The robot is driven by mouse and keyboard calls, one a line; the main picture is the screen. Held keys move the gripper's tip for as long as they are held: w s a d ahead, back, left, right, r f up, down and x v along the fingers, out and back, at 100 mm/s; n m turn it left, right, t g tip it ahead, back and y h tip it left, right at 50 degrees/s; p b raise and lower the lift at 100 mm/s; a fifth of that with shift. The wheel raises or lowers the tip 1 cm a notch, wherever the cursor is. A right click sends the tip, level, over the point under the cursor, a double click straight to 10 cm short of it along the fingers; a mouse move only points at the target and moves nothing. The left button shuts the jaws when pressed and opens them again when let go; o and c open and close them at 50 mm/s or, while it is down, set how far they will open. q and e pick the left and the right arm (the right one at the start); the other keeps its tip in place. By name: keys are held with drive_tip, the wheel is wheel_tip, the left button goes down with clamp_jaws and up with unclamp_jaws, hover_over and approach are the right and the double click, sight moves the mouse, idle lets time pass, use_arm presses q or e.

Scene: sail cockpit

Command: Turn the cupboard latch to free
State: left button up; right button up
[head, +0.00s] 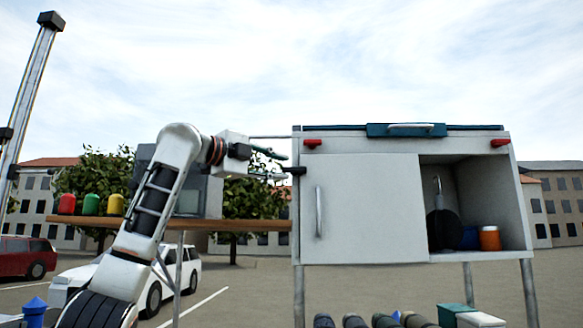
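The white cupboard (365,255) stands on legs at the right. Its door (375,205) covers the left part and carries a vertical handle (319,212). One red latch-like piece (313,142) sits at the top left of the front, another (500,142) at the top right. A small black piece (295,171) juts from the cupboard's left edge; I cannot tell if it is the latch. My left gripper (284,167) is just left of this edge, its two thin fingers spread apart, with nothing clearly held. Contact with the black piece cannot be told. My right gripper is out of view.
The cupboard's right compartment holds a hanging black pan (443,228) and an orange pot (490,238). A wooden shelf (250,225) with red, green and yellow containers (91,204) lies behind my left arm. A teal lid with a handle (405,129) tops the cupboard.

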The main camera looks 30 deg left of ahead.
sight(290, 169)
use_arm(q)
drive_tip(key=shift+p+x, duration=0.5)
drive_tip(key=shift+x, duration=1.65)
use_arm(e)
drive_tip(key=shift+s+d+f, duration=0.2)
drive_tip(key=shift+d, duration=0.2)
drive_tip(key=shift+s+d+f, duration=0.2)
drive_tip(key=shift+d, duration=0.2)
use_arm(q)
clamp_jaws()
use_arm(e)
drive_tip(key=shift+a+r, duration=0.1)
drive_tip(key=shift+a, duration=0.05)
use_arm(q)
drive_tip(key=shift+f, duration=0.1)
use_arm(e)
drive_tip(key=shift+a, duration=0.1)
